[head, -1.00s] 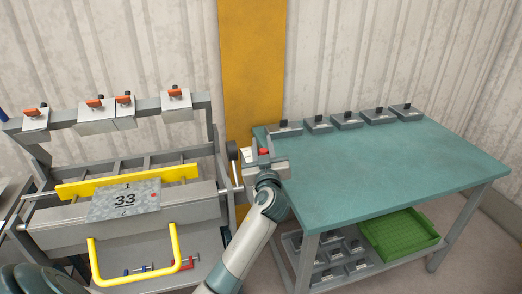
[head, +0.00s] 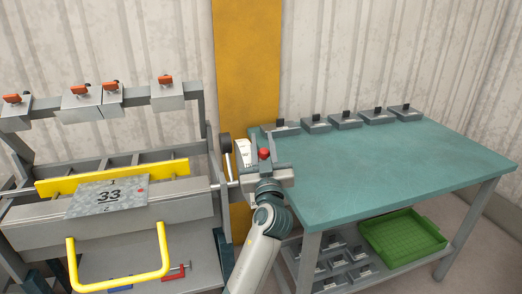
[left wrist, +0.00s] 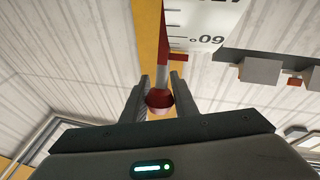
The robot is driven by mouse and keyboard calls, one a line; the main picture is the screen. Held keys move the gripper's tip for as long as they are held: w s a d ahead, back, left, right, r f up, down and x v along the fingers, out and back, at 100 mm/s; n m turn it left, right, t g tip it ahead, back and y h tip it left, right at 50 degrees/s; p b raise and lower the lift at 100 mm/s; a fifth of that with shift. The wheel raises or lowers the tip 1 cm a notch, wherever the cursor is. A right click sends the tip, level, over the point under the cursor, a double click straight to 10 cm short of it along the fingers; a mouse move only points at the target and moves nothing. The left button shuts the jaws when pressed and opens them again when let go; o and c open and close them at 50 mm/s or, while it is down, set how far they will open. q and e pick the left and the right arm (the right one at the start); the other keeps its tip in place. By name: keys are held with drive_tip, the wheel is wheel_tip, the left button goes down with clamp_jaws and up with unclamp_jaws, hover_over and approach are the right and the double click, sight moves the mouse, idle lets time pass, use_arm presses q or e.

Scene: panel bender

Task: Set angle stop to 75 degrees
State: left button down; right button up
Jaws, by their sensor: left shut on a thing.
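My left gripper (head: 264,165) is at the right end of the panel bender (head: 120,218). Its fingers are shut on a red ball knob (head: 264,154), which also shows between the fingertips (left wrist: 160,98) in the left wrist view. The knob sits on the end of a grey rod beside a white scale plate (head: 243,152). In the left wrist view the plate (left wrist: 200,22) is upside down, with tick marks and a "60"; a second number is cut off. Where the stop points on the scale cannot be read. My right gripper is not in view.
A sheet marked 33 (head: 108,198) lies on the bender behind a yellow handle (head: 118,287). Orange-handled clamps (head: 166,84) line the upper beam. The teal table (head: 390,165) at right has several grey blocks along its back edge, with a green tray (head: 402,238) below.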

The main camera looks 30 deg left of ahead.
use_arm(q)
drive_tip(key=shift+s+d+f+t, duration=0.1)
drive_tip(key=shift+s+d+t, duration=0.05)
drive_tip(key=shift+t, duration=0.15)
drive_tip(key=c, duration=1.4)
unclamp_jaws()
drive_tip(key=shift+c, duration=0.2)
drive_tip(key=shift+f+b, duration=0.1)
drive_tip(key=shift+b, duration=0.2)
